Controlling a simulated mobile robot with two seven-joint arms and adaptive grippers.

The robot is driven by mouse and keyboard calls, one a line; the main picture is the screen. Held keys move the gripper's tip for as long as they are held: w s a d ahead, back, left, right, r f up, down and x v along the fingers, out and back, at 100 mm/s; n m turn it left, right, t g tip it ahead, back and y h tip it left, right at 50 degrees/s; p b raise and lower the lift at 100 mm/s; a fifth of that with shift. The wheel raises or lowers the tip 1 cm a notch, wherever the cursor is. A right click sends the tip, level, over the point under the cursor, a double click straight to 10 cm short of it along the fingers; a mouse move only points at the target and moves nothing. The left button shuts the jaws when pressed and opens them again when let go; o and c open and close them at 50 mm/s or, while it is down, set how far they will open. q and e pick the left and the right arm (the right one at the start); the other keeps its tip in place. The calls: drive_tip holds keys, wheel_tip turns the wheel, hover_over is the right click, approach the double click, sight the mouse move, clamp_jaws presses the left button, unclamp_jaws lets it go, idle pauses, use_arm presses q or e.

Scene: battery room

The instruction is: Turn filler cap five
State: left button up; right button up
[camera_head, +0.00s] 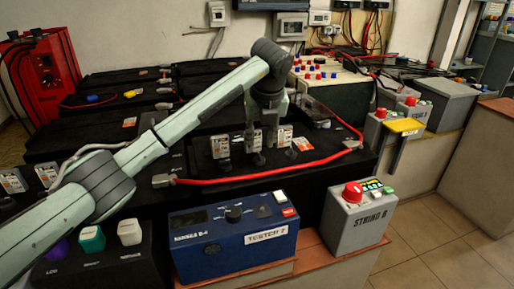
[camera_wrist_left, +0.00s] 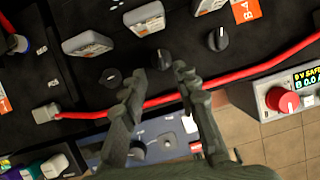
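Several round black filler caps sit in a row on the black battery top. In the left wrist view there is a left cap (camera_wrist_left: 112,78), a middle cap (camera_wrist_left: 162,60) and a right cap (camera_wrist_left: 217,39). No number is readable on them, so I cannot tell which is cap five. My left gripper (camera_wrist_left: 159,71) is open and empty, with its fingertips on either side of the middle cap in the picture; contact is not visible. In the head view the left gripper (camera_head: 261,143) points down over the row, partly hiding the caps. My right gripper is not in view.
A red cable (camera_head: 255,180) runs along the battery in front of the caps. Upright grey-white blocks (camera_wrist_left: 144,19) stand behind them. A blue tester box (camera_head: 235,240) and a grey String B box (camera_head: 357,215) with a red button stand in front.

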sight(259, 155)
use_arm(q)
drive_tip(key=shift+x, duration=2.65)
clamp_jaws()
